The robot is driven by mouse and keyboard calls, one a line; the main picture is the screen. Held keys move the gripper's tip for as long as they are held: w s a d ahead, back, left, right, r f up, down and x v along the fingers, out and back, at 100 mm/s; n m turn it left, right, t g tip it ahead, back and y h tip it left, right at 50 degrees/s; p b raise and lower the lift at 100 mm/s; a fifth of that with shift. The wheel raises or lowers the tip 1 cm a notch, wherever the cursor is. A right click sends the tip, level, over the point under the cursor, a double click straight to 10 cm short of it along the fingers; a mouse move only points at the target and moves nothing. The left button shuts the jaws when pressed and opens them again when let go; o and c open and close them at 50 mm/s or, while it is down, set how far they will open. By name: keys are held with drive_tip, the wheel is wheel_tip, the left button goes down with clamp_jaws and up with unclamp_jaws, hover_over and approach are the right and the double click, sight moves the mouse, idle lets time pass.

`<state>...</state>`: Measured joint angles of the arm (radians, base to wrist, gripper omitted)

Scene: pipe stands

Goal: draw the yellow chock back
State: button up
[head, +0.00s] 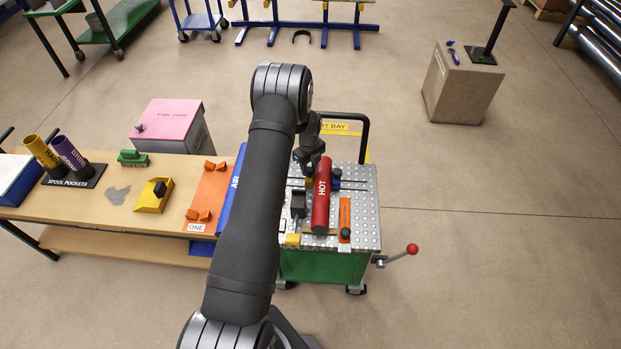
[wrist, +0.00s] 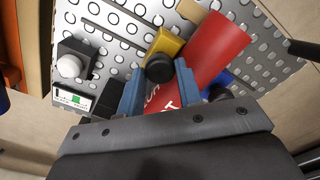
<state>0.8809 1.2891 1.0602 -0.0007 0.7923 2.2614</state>
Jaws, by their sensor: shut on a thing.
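The yellow chock (wrist: 167,43) has a black knob and stands on the perforated metal top (head: 360,232) against the side of the red pipe marked HOT (head: 321,195). The pipe (wrist: 218,48) also shows in the wrist view. My gripper (wrist: 160,80) is shut on the chock's knob, one finger on each side. In the head view my gripper (head: 310,168) is at the far left of the pipe, and only a little of the yellow chock (head: 309,184) shows beneath it. A blue chock (head: 337,178) is on the pipe's other side.
A black block (head: 298,205) and a small yellow block (head: 293,239) stand left of the pipe. An orange piece with a black knob (head: 345,220) lies to its right. A blue pipe marked AIR (head: 233,190) lies by the workbench (head: 120,215). A red-knobbed lever (head: 411,248) sticks out right.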

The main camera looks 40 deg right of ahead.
drive_tip(key=shift+w+a, duration=2)
drive_tip(key=shift+w, duration=0.15)
drive_tip(key=shift+w+a, duration=1.35)
drive_tip(key=shift+a, duration=0.05)
drive_tip(key=shift+o, duration=1.4)
drive_tip(key=shift+a, duration=0.1)
drive_tip(key=o, duration=0.4)
drive_tip(key=shift+r, duration=0.15)
wheel_tip(320, 180, up, 7)
